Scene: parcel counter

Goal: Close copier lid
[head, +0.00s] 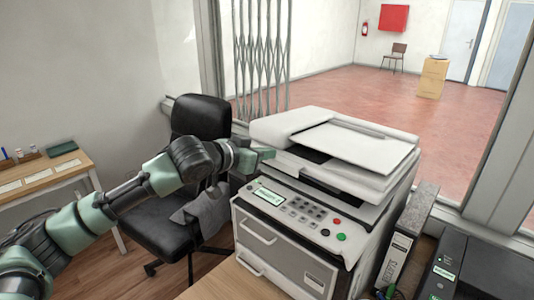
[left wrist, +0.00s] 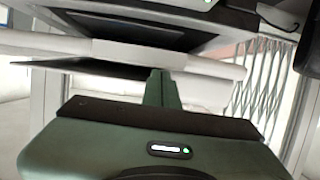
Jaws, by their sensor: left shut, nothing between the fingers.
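The grey-white copier (head: 285,245) stands right of centre in the head view. Its lid (head: 355,148), with a white tray on top, lies over the body and looks close to level. Dark gaps show below its front and left edges; I cannot tell if it is fully down. My left gripper (head: 264,153) is shut and empty at the copier's left side, close to the lid's edge. In the left wrist view the green fingers (left wrist: 162,88) are together in front of pale and dark copier parts. Contact cannot be told. My right gripper is not in view.
A black office chair (head: 200,117) stands left of the copier, behind my left arm. A side table (head: 40,178) is at far left. A grey upright device (head: 398,250) and a black printer (head: 475,270) stand right of the copier. A wooden counter (head: 225,283) is in front.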

